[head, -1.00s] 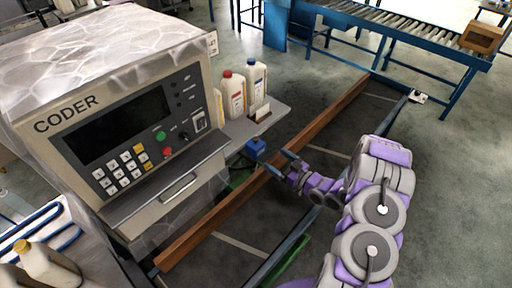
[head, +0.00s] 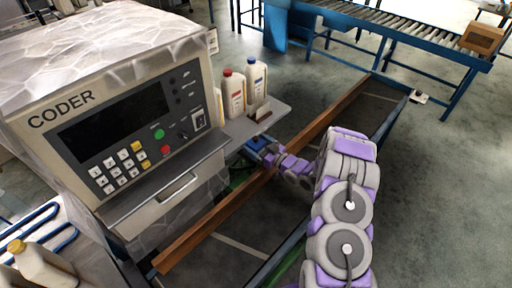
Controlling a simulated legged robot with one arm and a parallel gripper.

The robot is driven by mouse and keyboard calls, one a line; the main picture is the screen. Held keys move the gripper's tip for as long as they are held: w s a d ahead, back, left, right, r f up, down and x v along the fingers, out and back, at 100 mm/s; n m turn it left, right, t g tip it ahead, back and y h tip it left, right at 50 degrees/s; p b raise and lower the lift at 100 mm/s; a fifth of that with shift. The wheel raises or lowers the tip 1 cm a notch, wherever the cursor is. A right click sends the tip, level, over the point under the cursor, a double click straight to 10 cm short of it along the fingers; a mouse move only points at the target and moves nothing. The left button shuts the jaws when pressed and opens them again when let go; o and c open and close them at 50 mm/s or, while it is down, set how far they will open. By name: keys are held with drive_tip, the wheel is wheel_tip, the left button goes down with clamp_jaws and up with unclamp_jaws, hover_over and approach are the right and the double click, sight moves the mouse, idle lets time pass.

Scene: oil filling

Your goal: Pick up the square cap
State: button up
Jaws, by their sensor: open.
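A small blue square piece (head: 254,143), which looks like the square cap, sits low beside the coder machine, below the grey side shelf. My gripper (head: 262,150) is at this piece, over the near side of the brown rail. Its jaws are open, but the fingers are small and partly merge with the blue piece. I cannot tell whether they touch it or are around it. My purple and grey arm reaches in from the lower right and hides the floor behind it.
The coder machine (head: 130,150) fills the left. Bottles with red (head: 233,95) and blue (head: 256,85) caps stand on its side shelf (head: 275,112), close above my gripper. A brown rail (head: 215,225) runs diagonally under my arm. The floor on the right (head: 440,200) is clear.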

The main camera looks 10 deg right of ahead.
drive_tip(key=shift+w+a, duration=0.3)
drive_tip(key=shift+a, duration=0.05)
drive_tip(key=c, duration=1)
drive_tip(key=shift+r, duration=0.2)
drive_tip(key=shift+c, duration=0.2)
